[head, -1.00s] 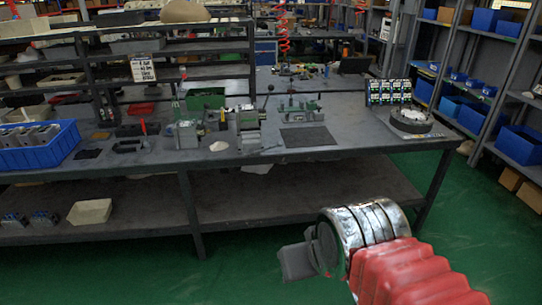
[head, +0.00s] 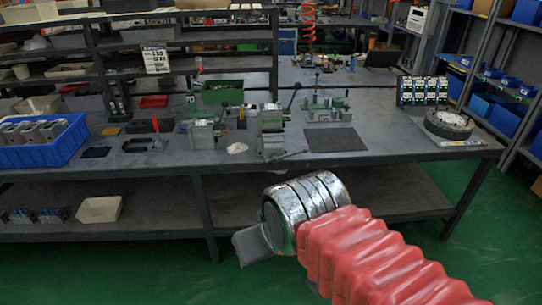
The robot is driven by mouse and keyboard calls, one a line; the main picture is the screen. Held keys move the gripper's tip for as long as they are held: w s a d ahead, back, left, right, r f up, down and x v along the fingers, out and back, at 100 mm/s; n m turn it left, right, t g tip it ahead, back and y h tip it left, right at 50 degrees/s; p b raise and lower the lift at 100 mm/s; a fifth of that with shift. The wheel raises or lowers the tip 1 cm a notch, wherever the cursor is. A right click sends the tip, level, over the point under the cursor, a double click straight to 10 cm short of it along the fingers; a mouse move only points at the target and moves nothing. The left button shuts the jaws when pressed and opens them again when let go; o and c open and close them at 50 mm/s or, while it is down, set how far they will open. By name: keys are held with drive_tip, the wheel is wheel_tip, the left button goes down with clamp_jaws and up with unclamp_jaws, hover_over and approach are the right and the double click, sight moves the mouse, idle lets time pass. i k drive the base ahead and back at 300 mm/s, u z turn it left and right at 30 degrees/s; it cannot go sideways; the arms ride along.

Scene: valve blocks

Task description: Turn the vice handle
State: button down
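A green and grey vice-like block (head: 271,132) stands near the front edge of the workbench, in the middle of the head view. A thin dark bar (head: 288,156) sticks out to the right low on its front; it looks like the vice handle. A black-knobbed lever (head: 295,92) rises behind it. A similar green and grey fixture (head: 202,130) stands to its left. My gripper (head: 249,245) is a grey shape at the end of my red-sleeved arm, in front of and below the bench edge in the picture, apart from the handle. Its fingers cannot be told apart.
The workbench (head: 390,158) has a lower shelf. On it are a blue bin (head: 45,150) at left, a dark mat (head: 335,140), a round grey part (head: 449,123) and a green-and-white block set (head: 423,91) at right.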

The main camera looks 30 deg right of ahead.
sight(276, 158)
drive_tip(key=u, duration=0.25)
drive_tip(key=i, duration=0.85)
drive_tip(key=u, duration=0.1)
